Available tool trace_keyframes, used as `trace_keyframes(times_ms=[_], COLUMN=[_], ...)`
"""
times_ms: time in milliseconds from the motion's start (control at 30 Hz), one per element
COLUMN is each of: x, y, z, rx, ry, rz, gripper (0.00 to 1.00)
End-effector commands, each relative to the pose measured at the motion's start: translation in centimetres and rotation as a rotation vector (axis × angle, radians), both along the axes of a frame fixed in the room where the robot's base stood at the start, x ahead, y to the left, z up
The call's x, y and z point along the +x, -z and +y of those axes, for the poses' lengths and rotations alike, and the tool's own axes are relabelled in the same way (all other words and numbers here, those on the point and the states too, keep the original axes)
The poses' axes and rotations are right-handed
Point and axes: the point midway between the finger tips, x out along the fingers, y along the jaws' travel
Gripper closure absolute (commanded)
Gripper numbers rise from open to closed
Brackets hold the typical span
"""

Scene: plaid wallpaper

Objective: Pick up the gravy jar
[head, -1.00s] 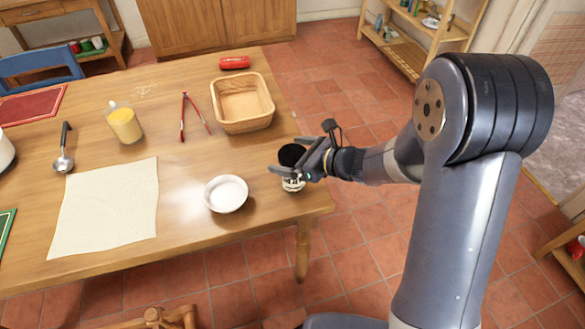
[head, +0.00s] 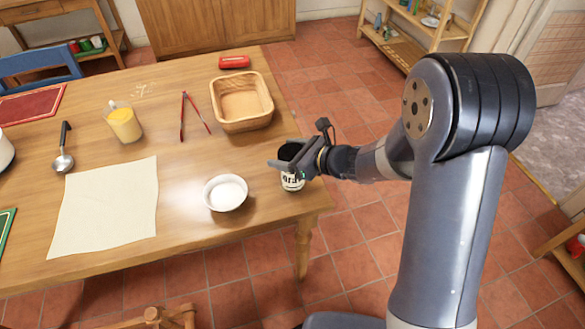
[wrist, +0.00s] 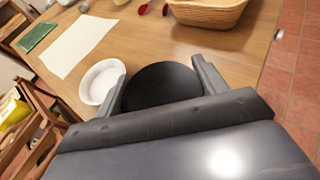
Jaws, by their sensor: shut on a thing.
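The gravy jar (head: 291,183) is a white jar with dark lettering and a black lid, near the right end of the wooden table. In the head view its upper part is partly hidden by my gripper (head: 284,167). In the wrist view its round black lid (wrist: 160,85) lies between the two fingers of my gripper (wrist: 160,88). My gripper is shut on the jar, one finger on each side. The jar looks upright; I cannot tell whether its base touches the table.
A white bowl (head: 225,207) stands just left of the jar. A wicker basket (head: 241,125), red-handled tongs (head: 183,122), a yellow-filled jug (head: 125,138), a ladle (head: 63,162) and a cream cloth (head: 105,210) are also on the table (head: 180,185). The table's right edge is close to the jar.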

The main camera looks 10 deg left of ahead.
Motion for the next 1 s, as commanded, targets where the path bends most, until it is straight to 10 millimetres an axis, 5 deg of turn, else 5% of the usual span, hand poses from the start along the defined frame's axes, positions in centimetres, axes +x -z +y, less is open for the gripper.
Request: trace_keyframes(times_ms=[333, 633, 1000], x=[0.0, 0.0, 0.1], y=[0.0, -0.6, -7.2], z=[0.0, 0.0, 0.0], rx=[0.000, 0.002, 0.003], ry=[0.000, -0.001, -0.001], rz=[0.000, -0.004, -0.009], gripper=[0.85, 0.85, 0.85])
